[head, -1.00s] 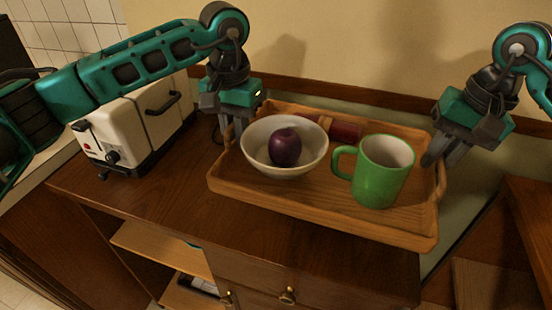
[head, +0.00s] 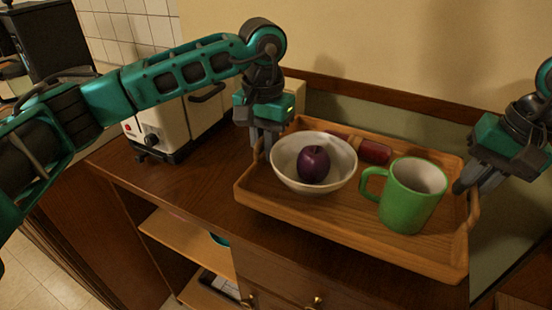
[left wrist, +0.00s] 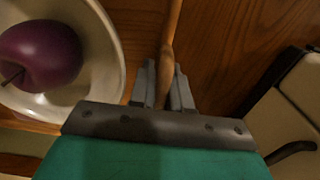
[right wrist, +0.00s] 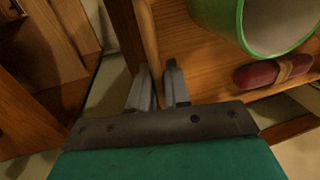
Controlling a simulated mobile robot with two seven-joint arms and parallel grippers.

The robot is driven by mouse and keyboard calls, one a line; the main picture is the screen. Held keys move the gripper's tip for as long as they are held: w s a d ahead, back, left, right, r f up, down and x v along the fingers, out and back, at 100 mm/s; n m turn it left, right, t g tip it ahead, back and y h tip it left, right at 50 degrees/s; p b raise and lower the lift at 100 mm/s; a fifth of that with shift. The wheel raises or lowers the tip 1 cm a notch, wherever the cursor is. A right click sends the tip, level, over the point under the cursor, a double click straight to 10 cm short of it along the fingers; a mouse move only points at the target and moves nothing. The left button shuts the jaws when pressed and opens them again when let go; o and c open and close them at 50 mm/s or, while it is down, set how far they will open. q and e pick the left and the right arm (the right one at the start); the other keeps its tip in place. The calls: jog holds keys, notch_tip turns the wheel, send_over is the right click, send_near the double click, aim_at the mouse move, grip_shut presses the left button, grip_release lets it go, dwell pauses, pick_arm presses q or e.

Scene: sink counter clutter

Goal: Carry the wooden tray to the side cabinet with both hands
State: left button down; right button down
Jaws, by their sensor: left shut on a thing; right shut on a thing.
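The wooden tray (head: 345,236) is over the right part of the wooden cabinet's top (head: 200,188). I cannot tell whether it rests there or hangs just above. My left gripper (head: 264,146) is shut on its left handle, which shows between the fingers in the left wrist view (left wrist: 167,62). My right gripper (head: 470,188) is shut on the right end handle, partly hidden by the fingers. On the tray stand a white bowl (head: 303,187) with a dark purple apple (head: 313,162), a green mug (head: 402,208), and a lying red item with a tan band (head: 374,152). Bowl and mug are upright.
A white toaster-like appliance (head: 178,125) stands on the cabinet top left of the tray. The wall with a wooden trim (head: 400,101) is close behind. The cabinet has an open shelf (head: 175,240) and knobbed drawers. Bare top lies at front left.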

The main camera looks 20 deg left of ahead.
aim_at(265, 165)
pick_arm(q)
jog(key=shift+f, duration=0.1)
pick_arm(e)
jog(key=shift+f, duration=0.1)
